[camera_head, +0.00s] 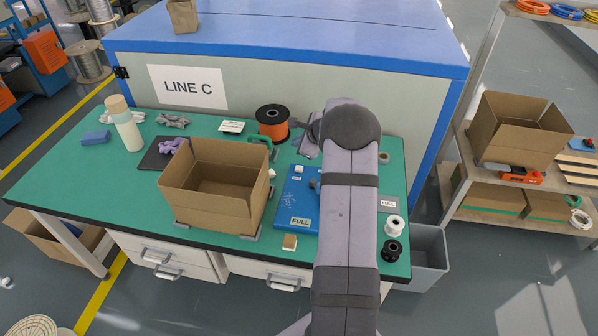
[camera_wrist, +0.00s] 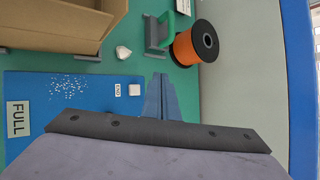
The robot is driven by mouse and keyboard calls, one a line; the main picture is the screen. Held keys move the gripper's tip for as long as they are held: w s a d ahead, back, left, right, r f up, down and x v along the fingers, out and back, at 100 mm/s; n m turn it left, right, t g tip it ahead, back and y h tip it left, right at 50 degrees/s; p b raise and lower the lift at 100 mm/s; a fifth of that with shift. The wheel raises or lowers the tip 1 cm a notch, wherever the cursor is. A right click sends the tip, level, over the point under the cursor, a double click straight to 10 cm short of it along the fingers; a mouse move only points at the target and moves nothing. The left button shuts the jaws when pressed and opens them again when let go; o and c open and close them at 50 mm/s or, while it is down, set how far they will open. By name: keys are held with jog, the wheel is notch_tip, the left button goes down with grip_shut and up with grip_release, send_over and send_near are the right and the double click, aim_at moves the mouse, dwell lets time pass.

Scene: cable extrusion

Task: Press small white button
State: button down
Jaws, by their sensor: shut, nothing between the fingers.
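The small white button (camera_wrist: 134,90) sits on the blue panel (camera_wrist: 85,110) beside a small label (camera_wrist: 117,90) in the wrist view. It also shows near the top of the blue panel in the head view (camera_head: 298,169). My gripper (camera_wrist: 160,78) is shut and empty. In the wrist view its fingertips lie just to the right of the button, with a small gap in the picture; their height above the surface is unclear. In the head view my arm covers most of the gripper and the panel's right side.
An open cardboard box (camera_head: 178,207) stands left of the panel. Behind it are an orange spool (camera_head: 272,123) and a green-handled tool (camera_wrist: 160,36). A white lump (camera_wrist: 123,52) lies near the button. White and black spools (camera_head: 391,250) stand at the right edge.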

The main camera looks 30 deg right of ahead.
aim_at(301, 170)
jog(key=shift+w+d+f+m, duration=0.15)
jog(key=shift+d+f, duration=0.05)
jog(key=shift+d, duration=0.25)
jog(key=shift+w+d+f+m, duration=0.1)
jog(key=shift+d+f+m, duration=0.05)
jog(key=shift+d, duration=0.3)
jog(key=shift+f, duration=0.1)
notch_tip(301, 170, down, 9)
jog(key=b, duration=0.7)
jog(key=shift+r, duration=0.2)
jog(key=shift+f+b, duration=0.2)
jog(key=shift+b, duration=0.3)
dwell(1.1)
jog(key=shift+f+b, duration=0.25)
jog(key=shift+b, duration=0.05)
jog(key=shift+f+b, duration=0.55)
dwell(0.9)
jog(key=shift+r, duration=0.15)
jog(key=shift+r+p, duration=0.75)
jog(key=shift+r, duration=0.05)
